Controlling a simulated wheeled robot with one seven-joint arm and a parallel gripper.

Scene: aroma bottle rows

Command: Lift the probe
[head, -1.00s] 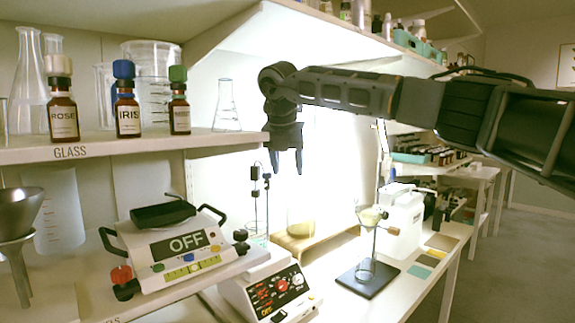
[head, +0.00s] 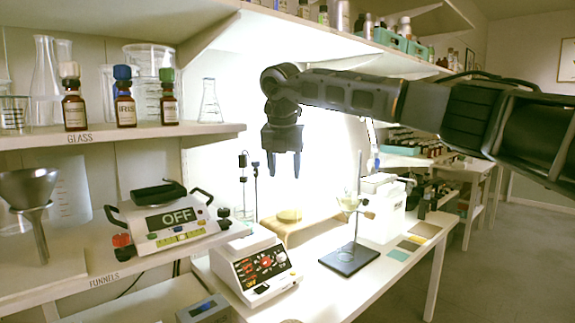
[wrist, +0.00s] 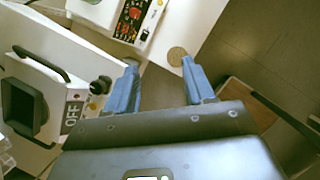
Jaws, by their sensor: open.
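Two thin dark rods with black tops stand upright behind the white device with the red-and-black panel (head: 252,267). The probe seems to be one of these rods (head: 243,180); I cannot tell which. My gripper (head: 284,172) points down, open and empty, in the air to the right of the rods and higher than the bench. The wrist view shows its two blue-grey fingers (wrist: 160,85) apart with nothing between them. The device's panel shows at the top of the wrist view (wrist: 133,18); the rods cannot be made out there.
A scale-like device reading OFF (head: 170,220) sits on the lower left shelf. Bottles and glassware stand on the shelf above (head: 215,127). A stand with a dark base (head: 348,260) and a white canister (head: 382,210) are on the bench to the right.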

